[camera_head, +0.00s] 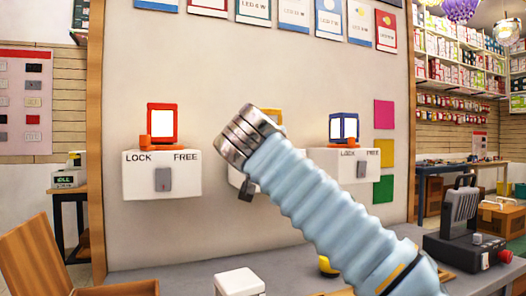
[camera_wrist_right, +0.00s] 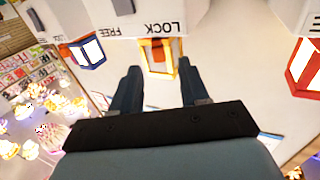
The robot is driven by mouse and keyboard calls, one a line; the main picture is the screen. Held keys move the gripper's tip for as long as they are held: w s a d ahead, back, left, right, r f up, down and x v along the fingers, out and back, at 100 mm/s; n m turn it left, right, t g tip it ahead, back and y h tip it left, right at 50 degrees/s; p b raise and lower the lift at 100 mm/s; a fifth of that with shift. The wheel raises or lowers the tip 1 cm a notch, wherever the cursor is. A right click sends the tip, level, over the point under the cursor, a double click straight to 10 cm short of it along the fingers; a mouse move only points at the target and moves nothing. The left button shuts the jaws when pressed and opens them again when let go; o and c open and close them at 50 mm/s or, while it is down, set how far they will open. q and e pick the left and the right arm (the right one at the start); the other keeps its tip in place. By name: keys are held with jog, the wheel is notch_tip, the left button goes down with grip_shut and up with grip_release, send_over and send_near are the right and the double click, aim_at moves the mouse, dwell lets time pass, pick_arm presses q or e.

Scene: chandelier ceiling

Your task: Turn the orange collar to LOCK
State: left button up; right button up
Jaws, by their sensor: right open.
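Three white boxes on the wall panel each carry a framed lamp and LOCK and FREE lettering. The middle box has a yellow-framed lamp (camera_wrist_right: 158,62), with an orange collar (camera_wrist_right: 157,44) at its base. My right arm mostly hides this box in the head view, and the wrist view shows it upside down. My right gripper (camera_wrist_right: 159,67) is open, its fingers on either side of the yellow lamp with visible gaps. I cannot tell which word this collar points to. The red lamp (camera_head: 162,122) on the left box has an orange collar (camera_head: 146,142) extending toward LOCK. My left gripper is not in view.
A blue lamp (camera_head: 344,127) stands on the right box, close to my forearm. Below are a grey bench, a white block (camera_head: 239,282), a dark machine (camera_head: 468,240) at right and an open wooden box (camera_head: 38,255) at left. The panel between the left and middle boxes is clear.

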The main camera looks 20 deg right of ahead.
jog(key=b+v, duration=0.1)
jog(key=v, duration=0.5)
jog(key=shift+s+a, duration=0.1)
